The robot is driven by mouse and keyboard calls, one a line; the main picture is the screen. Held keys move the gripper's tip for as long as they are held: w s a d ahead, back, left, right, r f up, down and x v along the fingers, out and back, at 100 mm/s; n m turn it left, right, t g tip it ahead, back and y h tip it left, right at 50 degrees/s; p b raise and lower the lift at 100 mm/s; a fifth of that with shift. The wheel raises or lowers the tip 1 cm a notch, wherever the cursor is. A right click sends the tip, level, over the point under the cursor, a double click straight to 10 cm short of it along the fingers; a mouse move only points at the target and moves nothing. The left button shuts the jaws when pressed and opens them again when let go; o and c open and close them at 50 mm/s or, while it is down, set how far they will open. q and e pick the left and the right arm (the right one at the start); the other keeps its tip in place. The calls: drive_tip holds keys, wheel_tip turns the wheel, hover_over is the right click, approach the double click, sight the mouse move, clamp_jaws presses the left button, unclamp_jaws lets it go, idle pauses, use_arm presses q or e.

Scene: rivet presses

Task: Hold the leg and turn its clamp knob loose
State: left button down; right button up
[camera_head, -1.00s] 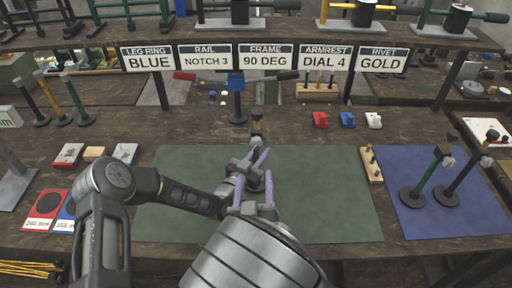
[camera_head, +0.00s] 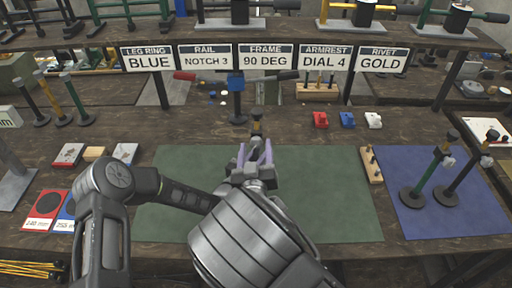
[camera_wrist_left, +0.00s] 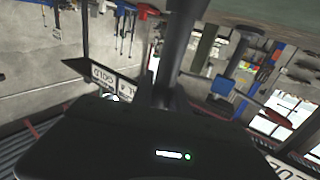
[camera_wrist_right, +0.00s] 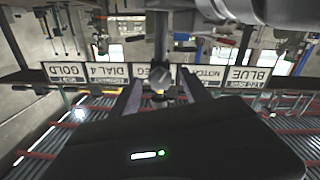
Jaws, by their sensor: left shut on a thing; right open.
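The leg is a dark post (camera_head: 257,126) with a brass-coloured band near its top. It stands upright over the green mat (camera_head: 330,200), its lower part hidden behind my grippers. My left gripper (camera_wrist_left: 165,88) is shut on the post, which rises close in front of the left wrist camera; in the head view the right arm mostly covers it. My right gripper (camera_head: 255,147) is open, its two purple fingers pointing away from me on either side of the leg. In the right wrist view a small pale clamp knob (camera_wrist_right: 160,79) sits between the open fingers; contact cannot be made out.
Two legs, one green (camera_head: 425,178) and one dark (camera_head: 463,177), stand on the blue mat (camera_head: 450,222) at right. A wooden block with pegs (camera_head: 371,165) lies by the green mat's right edge. A blue-headed press (camera_head: 236,85) stands behind. The green mat's right half is clear.

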drive_tip(key=shift+w, duration=0.45)
drive_tip(key=shift+c, duration=0.2)
clamp_jaws()
